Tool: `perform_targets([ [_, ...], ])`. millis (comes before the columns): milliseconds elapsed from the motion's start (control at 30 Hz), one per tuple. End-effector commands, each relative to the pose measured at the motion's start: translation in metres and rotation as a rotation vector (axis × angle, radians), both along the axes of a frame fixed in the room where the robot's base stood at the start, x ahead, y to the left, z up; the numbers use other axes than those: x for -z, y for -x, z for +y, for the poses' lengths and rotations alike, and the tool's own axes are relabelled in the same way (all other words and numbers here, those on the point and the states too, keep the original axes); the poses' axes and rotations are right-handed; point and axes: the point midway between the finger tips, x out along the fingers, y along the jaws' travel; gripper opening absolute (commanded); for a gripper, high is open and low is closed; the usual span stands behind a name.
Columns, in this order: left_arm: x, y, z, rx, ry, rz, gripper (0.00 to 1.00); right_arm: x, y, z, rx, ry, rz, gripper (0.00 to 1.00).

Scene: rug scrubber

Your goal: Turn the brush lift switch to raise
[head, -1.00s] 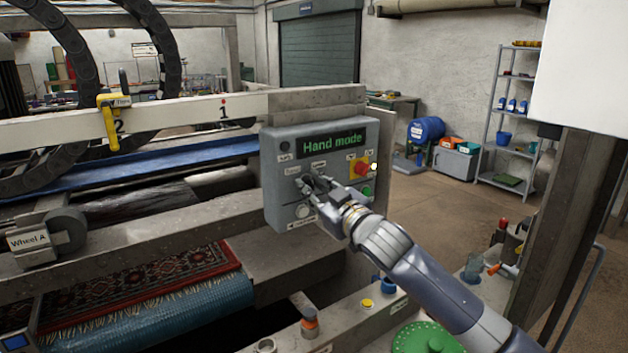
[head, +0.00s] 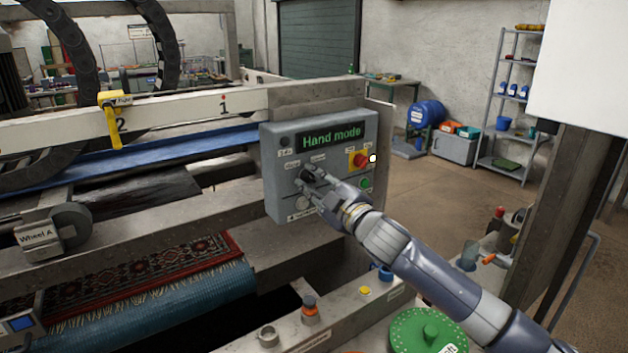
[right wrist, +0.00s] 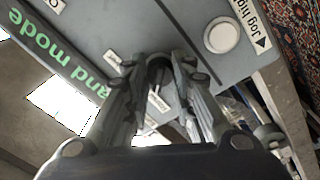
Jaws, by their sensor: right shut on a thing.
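The grey control panel (head: 275,200) stands in the middle of the head view, and its green display reads "Hand mode". The dark switch knob (right wrist: 159,63) is between my right fingertips in the right wrist view. My right gripper (head: 309,177) reaches the panel's lower left part from the right and is shut on this knob. The gripper covers most of the knob, so I cannot tell its pointing direction. Two small labels (head: 292,164) sit just above it, too small to read surely. My left gripper is not in view.
A red knob on a yellow plate (head: 359,160) and a green button (head: 365,183) are right of my gripper. A white button (right wrist: 221,36) beside a "Jog" label is close to my fingers. A patterned rug (head: 150,285) lies at the lower left. Open floor is at the right.

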Motion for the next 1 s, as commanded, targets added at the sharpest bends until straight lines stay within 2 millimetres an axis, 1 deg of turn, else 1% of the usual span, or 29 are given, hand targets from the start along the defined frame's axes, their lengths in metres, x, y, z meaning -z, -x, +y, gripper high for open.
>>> perform_targets([
  [367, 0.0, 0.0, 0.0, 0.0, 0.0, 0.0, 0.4, 0.0, 0.0, 0.0, 0.0, 0.006, -0.005, 0.0],
  [400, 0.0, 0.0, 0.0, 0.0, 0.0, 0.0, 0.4, 0.0, 0.0, 0.0, 0.0, 0.006, -0.004, 0.28],
  [467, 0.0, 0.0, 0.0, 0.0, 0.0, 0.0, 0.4, 0.0, 0.0, 0.0, 0.0, 0.006, -0.004, 0.41],
  [500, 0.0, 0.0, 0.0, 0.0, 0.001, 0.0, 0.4, 0.0, 0.0, 0.0, 0.0, 0.006, -0.004, 0.45],
  [867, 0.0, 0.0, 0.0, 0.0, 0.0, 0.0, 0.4, 0.0, 0.002, -0.001, 0.0, 0.004, -0.003, 0.45],
  [1000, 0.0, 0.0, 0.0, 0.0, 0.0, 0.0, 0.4, 0.002, 0.011, -0.007, -0.001, 0.004, -0.002, 0.45],
])
